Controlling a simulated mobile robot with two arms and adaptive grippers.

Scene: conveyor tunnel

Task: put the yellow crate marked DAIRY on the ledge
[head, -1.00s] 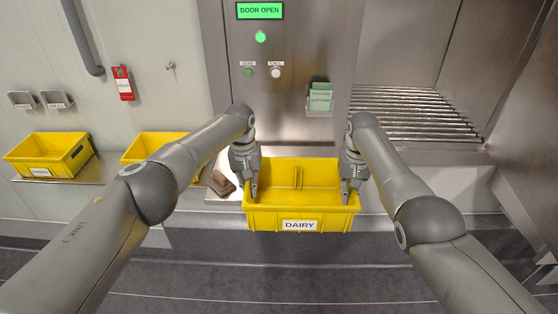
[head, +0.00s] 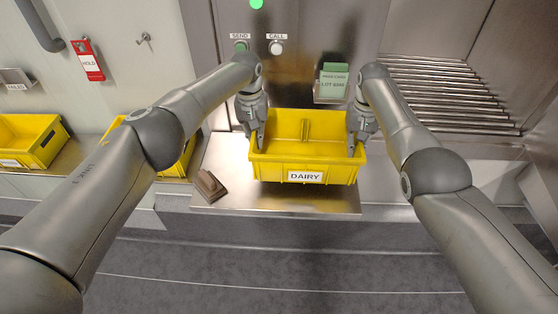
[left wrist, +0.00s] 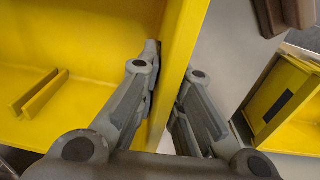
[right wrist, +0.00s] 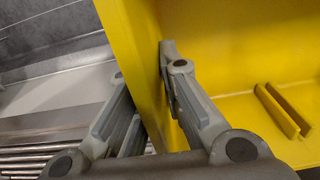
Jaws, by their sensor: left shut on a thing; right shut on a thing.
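The yellow crate marked DAIRY (head: 305,168) is in the middle of the head view, upright and level, its label facing me. It looks empty, with a small divider slot inside. It is over the steel ledge (head: 330,203) in front of the panel; I cannot tell whether its base touches. My left gripper (head: 258,138) is shut on the crate's left wall and my right gripper (head: 354,143) on its right wall. The left wrist view shows fingers on both sides of the crate wall (left wrist: 178,60); the right wrist view shows the same (right wrist: 140,60).
A brown wedge-like block (head: 208,186) lies on the steel left of the crate. More yellow crates (head: 32,140) stand on the shelf at left. A roller bed (head: 445,95) lies in the opening at back right. A green card holder (head: 333,83) hangs on the panel behind.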

